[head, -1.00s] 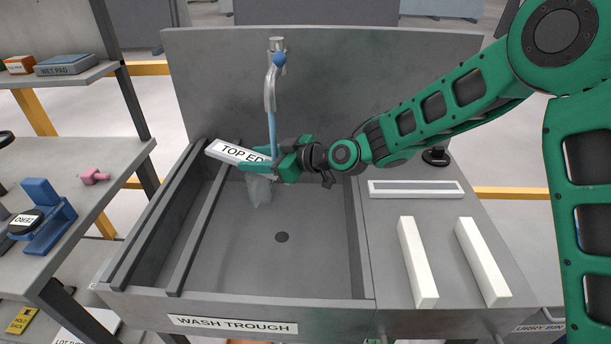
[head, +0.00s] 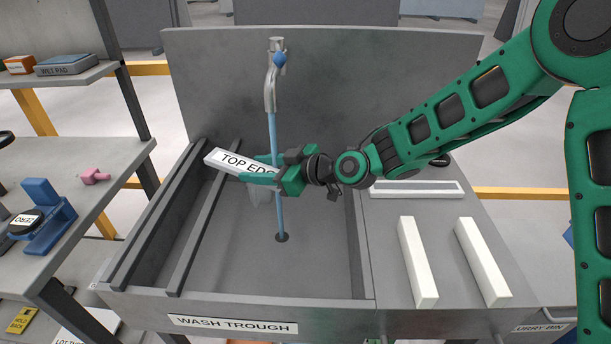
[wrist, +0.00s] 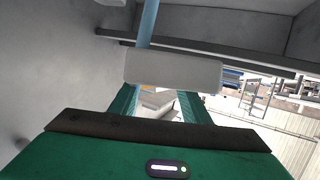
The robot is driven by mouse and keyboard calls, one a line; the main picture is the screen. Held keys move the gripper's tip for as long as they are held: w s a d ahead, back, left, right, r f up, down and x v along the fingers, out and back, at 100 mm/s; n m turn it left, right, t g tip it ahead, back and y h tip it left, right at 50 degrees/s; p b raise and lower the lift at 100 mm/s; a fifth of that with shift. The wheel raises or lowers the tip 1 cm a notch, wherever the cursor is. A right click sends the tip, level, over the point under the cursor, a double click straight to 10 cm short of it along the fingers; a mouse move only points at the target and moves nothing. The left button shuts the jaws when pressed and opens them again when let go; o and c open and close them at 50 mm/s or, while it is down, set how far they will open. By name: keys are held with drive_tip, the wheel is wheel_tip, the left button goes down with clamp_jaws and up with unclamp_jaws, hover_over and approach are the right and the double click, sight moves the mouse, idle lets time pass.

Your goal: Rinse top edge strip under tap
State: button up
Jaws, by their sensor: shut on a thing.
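My gripper (head: 264,168) is shut on the white top edge strip (head: 222,160), over the wash trough (head: 240,300). The strip's label reads "TOP EDG", with its right end hidden by the fingers. The strip extends left from the fingers and tilts down to the right. In the wrist view the strip (wrist: 173,70) lies across the fingertips. The tap (head: 271,90) is running. Its blue water stream (head: 273,135) passes by the fingers and reaches the drain (head: 282,238). A faint grey patch (head: 258,195) hangs below the strip.
Two white strips (head: 417,262) and a white frame-like piece (head: 416,189) lie on the slab right of the trough. Rails run along the trough's left side. A shelf (head: 85,165) stands at left, and a back panel (head: 370,90) rises behind the tap.

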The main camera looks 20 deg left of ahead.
drive_tip(key=s+d, duration=0.3)
drive_tip(key=s, duration=0.3)
drive_tip(key=shift+s+d, duration=0.35)
idle(0.4)
drive_tip(key=shift+r, duration=0.1)
idle(0.6)
drive_tip(key=s+d+r, duration=0.2)
drive_tip(key=s+r, duration=0.2)
drive_tip(key=shift+s+d, duration=0.15)
drive_tip(key=shift+s, duration=0.05)
idle(0.4)
drive_tip(key=shift+s, duration=0.1)
